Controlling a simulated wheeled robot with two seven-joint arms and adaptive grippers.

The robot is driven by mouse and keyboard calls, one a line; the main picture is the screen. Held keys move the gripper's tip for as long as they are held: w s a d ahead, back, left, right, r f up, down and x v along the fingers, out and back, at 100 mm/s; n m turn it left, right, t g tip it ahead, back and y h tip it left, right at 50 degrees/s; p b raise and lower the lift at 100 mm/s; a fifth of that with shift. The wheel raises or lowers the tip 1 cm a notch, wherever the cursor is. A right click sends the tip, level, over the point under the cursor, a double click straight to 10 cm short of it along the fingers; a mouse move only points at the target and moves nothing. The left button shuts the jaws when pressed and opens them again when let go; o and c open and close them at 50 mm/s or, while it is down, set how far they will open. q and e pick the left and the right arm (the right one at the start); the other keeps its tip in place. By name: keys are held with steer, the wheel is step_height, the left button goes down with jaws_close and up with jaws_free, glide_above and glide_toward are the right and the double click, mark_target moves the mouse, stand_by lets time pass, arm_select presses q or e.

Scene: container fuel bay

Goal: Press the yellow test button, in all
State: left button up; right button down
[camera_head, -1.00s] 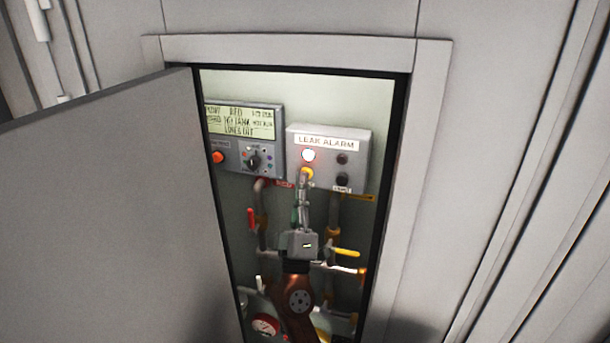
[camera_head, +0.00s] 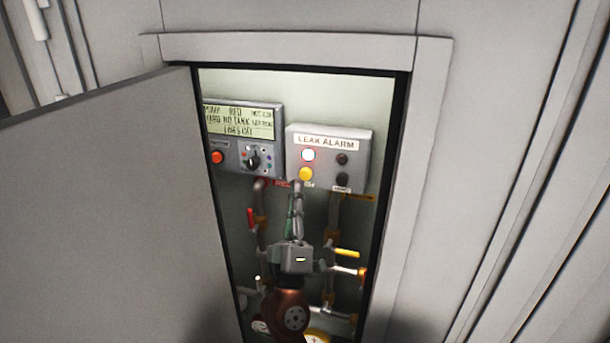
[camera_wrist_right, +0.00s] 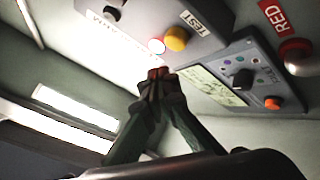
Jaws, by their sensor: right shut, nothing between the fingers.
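The yellow test button (camera_head: 305,174) sits on the grey leak alarm box (camera_head: 355,153), just below a lit white-red lamp (camera_head: 308,155). In the right wrist view the yellow button (camera_wrist_right: 177,39) shows beside a TEST label. My right gripper (camera_head: 298,187) is shut and empty, its tip a little below the button and apart from it in the head view. In the wrist view its closed fingertips (camera_wrist_right: 158,74) lie below the button in the picture. My left gripper is not in view.
A display panel (camera_head: 243,124) with a knob and an orange-red button hangs left of the alarm box. Pipes and a yellow-handled valve (camera_head: 347,253) are below. The open cabinet door (camera_head: 110,210) stands at left, and the frame (camera_head: 405,200) bounds the opening at right.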

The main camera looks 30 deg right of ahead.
steer(key=shift+s+a, duration=0.9)
steer(key=shift+a, duration=0.15)
